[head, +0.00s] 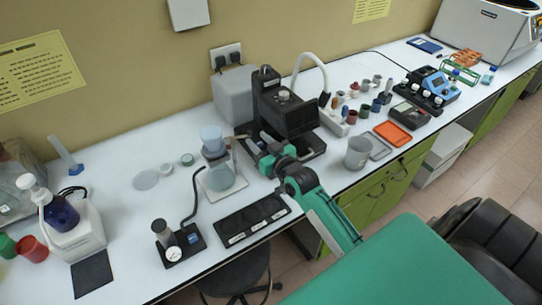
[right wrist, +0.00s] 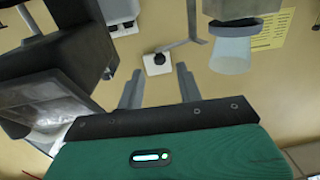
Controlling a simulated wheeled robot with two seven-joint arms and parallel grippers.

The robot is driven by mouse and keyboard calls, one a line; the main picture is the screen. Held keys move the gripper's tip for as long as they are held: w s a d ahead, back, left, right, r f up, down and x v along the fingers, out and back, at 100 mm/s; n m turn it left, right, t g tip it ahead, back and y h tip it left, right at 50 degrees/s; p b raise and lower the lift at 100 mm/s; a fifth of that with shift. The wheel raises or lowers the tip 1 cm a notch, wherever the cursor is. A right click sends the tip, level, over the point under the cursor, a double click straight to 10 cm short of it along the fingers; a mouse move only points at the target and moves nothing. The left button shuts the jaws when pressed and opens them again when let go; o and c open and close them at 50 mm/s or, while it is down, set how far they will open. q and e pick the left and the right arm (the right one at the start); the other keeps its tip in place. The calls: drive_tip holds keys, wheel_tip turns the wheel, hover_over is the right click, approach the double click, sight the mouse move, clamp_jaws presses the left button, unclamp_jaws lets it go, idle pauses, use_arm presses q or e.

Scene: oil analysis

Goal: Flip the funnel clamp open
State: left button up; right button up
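The filtration unit stands on a pale square base in the head view. In the right wrist view the pale cup (right wrist: 230,55) shows inverted beside a dark grey collar. A thin bent grey lever (right wrist: 191,22), which looks like the clamp's handle, is left of the collar. My right gripper (head: 242,138) is just right of the funnel. Its two fingers (right wrist: 160,88) are apart with nothing between them; the lever appears beyond the tips. Whether the clamp is latched is too small to tell. My left gripper is out of view.
A black instrument (head: 284,105) stands close behind my right gripper. A black mat (head: 251,221) and a small black device (head: 180,244) lie nearer the front edge.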

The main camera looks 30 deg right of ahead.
drive_tip(key=s+b, duration=0.1)
drive_tip(key=s, duration=0.5)
drive_tip(key=shift+d, duration=0.25)
drive_tip(key=shift+s+a, duration=0.1)
drive_tip(key=shift+s, duration=0.05)
